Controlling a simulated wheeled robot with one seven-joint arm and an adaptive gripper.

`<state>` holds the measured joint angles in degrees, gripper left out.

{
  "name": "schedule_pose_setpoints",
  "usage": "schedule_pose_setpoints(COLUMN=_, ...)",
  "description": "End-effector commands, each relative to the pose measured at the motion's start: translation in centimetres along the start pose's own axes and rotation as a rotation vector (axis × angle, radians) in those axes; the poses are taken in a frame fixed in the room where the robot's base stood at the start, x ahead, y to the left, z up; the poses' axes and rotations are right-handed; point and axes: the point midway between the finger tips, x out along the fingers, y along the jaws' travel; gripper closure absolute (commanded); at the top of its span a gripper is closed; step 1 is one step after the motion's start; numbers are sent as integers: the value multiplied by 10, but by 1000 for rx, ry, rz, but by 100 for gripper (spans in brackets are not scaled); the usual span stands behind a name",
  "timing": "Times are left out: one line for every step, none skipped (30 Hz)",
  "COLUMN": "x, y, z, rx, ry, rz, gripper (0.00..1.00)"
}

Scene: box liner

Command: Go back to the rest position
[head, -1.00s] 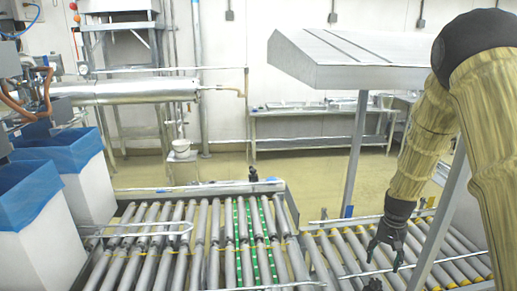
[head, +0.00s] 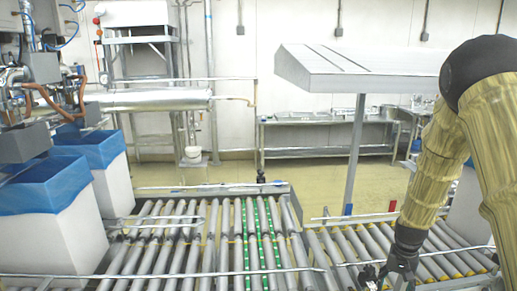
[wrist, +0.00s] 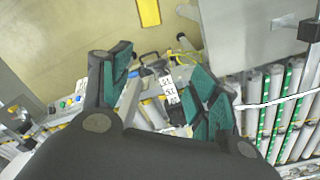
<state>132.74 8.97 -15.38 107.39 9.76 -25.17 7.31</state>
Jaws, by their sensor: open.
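My gripper (head: 384,277) hangs at the lower right in the head view, over the right-hand roller conveyor, at the end of my yellow-sleeved arm. In the wrist view my gripper (wrist: 160,88) shows its green-padded fingers spread wide apart. Nothing is between the fingers. Below and beyond them, some hardware with a white label (wrist: 167,88) and part of the conveyor rollers show.
Two white boxes with blue liners (head: 42,187) stand at the left beside the middle roller conveyor (head: 180,240). A metal canopy on a post (head: 357,155) rises behind the right conveyor (head: 350,240). A steel table (head: 325,121) stands by the back wall.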

Motion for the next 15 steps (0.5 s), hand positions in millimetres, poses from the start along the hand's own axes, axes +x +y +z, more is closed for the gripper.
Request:
schedule_pose_setpoints(x=10, y=-2, z=7, rx=-13, ry=-2, rz=6, gripper=39)
schedule_pose_setpoints(x=15, y=-4, z=11, rx=-20, ry=-1, rz=9, gripper=39)
schedule_pose_setpoints(x=22, y=-4, z=15, rx=-30, ry=1, rz=13, gripper=39)
schedule_pose_setpoints(x=28, y=-4, z=20, rx=-37, ry=1, rz=17, gripper=39)
schedule_pose_setpoints(x=35, y=-4, z=24, rx=-44, ry=2, rz=21, gripper=39)
schedule_pose_setpoints(x=42, y=-4, z=30, rx=-53, ry=3, rz=24, gripper=39)
schedule_pose_setpoints(x=49, y=-4, z=35, rx=-61, ry=5, rz=28, gripper=39)
schedule_pose_setpoints(x=56, y=-3, z=42, rx=-69, ry=4, rz=31, gripper=39)
schedule_pose_setpoints(x=66, y=-3, z=50, rx=-81, ry=5, rz=36, gripper=39)
schedule_pose_setpoints(x=73, y=-3, z=56, rx=-90, ry=7, rz=39, gripper=39)
schedule_pose_setpoints(x=82, y=-2, z=64, rx=-101, ry=6, rz=43, gripper=39)
schedule_pose_setpoints(x=94, y=-2, z=75, rx=-117, ry=8, rz=48, gripper=39)
schedule_pose_setpoints(x=104, y=0, z=86, rx=-132, ry=7, rz=52, gripper=39)
schedule_pose_setpoints(x=115, y=0, z=97, rx=-148, ry=7, rz=56, gripper=39)
schedule_pose_setpoints(x=130, y=1, z=114, rx=-171, ry=7, rz=61, gripper=39)
